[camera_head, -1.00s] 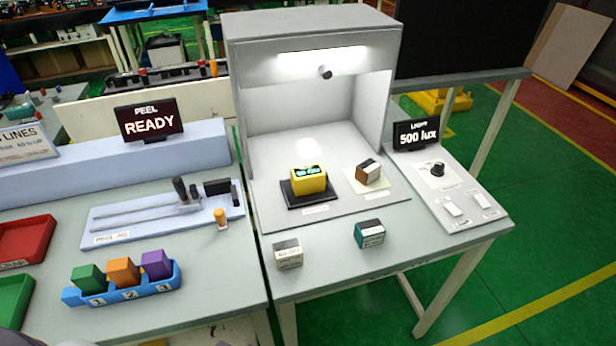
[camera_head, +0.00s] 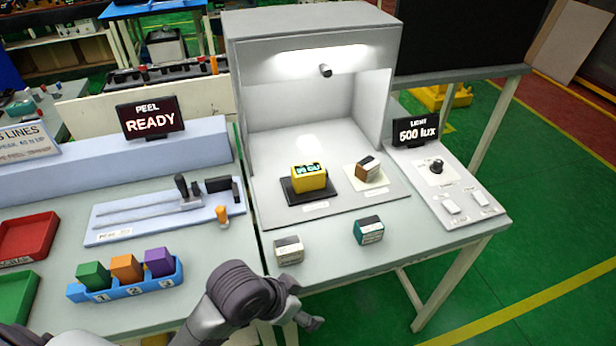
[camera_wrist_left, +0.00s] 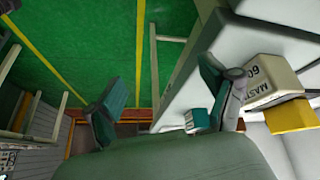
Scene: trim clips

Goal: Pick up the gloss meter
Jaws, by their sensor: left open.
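The yellow gloss meter (camera_head: 309,178), with a lit dark display, sits on a black pad (camera_head: 297,198) on the floor of the light booth. My left gripper (camera_head: 309,318) is low in front of the booth table's front edge, well apart from the meter. In the left wrist view my left gripper (camera_wrist_left: 162,104) has its two fingers spread, with nothing seen between them. A yellow shape there (camera_wrist_left: 289,117), partly hidden behind a pale block, appears to be the meter. My right gripper is not in view.
A pale block (camera_head: 289,250) and a teal-and-white block (camera_head: 368,231) stand near the table's front. A brown-and-white block (camera_head: 369,170) sits right of the meter. The booth (camera_head: 232,95) is open in front. A switch panel (camera_head: 455,206) is at right.

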